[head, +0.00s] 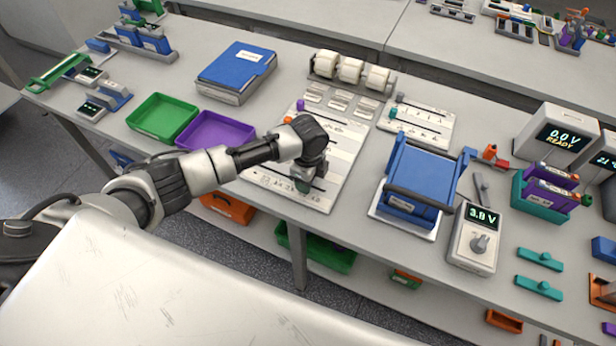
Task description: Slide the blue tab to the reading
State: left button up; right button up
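A white board (345,150) with several dark slots lies on the table. A purple tab (300,105) and an orange tab (288,119) sit at the left ends of its upper slots. I cannot make out a blue tab on this board; my arm and gripper cover part of its lower slots. My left gripper (303,186) points down over the board's lower part, at a slot. Its fingers are too small and dark to show whether they hold anything. A grey meter (473,238) at the right reads 3.8 V. My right gripper is out of view.
A blue press-like device (420,175) stands right of the large board. Green (163,116) and purple (215,130) trays and a blue binder (238,68) are to the left.

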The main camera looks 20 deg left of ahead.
pick_arm(q)
jog(key=shift+r, duration=0.1)
notch_tip(320, 180, up, 11)
jog(key=b, duration=0.2)
jog(key=shift+f, duration=0.2)
dwell(0.3)
